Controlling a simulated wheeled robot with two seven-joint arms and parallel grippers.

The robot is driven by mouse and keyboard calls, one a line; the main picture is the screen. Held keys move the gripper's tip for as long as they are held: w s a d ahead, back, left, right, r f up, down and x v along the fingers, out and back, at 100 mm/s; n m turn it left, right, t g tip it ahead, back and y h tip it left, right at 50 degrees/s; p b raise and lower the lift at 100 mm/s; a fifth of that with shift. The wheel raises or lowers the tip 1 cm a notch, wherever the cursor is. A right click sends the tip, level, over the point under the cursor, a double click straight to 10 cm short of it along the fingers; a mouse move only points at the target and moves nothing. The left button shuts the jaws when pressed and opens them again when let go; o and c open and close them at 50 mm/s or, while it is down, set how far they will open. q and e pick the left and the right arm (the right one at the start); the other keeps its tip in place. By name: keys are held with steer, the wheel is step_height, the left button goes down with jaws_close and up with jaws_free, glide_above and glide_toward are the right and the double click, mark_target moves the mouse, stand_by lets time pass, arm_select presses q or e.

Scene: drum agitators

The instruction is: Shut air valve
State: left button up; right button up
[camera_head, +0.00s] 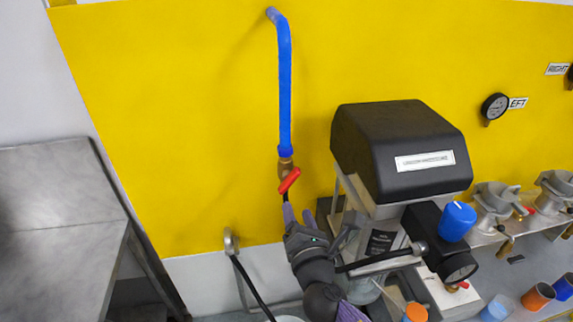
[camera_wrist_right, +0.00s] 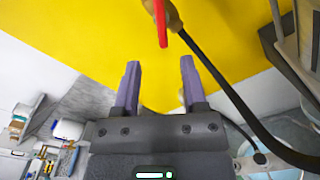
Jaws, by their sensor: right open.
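The air valve is a brass fitting (camera_head: 286,165) at the lower end of a blue pipe (camera_head: 285,90) on the yellow wall, with a red lever handle (camera_head: 290,180). The handle slants from lower left to upper right in the head view. In the right wrist view the red handle (camera_wrist_right: 160,22) shows at the top, ahead of the fingers. My right gripper (camera_head: 298,214) is just below the handle, open and empty, with purple fingers. Its fingers also show in the wrist view (camera_wrist_right: 158,85), apart from the handle. My left gripper is not in view.
A black hose (camera_wrist_right: 225,85) runs down from the valve, beside the right finger. A black-hooded machine (camera_head: 400,150) with a blue knob (camera_head: 457,220) stands close to the right. A grey metal table (camera_head: 60,220) is at the left. The yellow wall (camera_head: 180,130) left of the pipe is clear.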

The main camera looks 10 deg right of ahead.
mark_target(290, 185)
steer(key=w+b, duration=0.1)
steer(key=w, duration=0.7)
steer(key=shift+d+f, duration=0.1)
steer(key=shift+w, duration=0.45)
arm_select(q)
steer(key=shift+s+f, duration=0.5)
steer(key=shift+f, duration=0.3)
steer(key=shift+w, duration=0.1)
arm_select(e)
jaws_close()
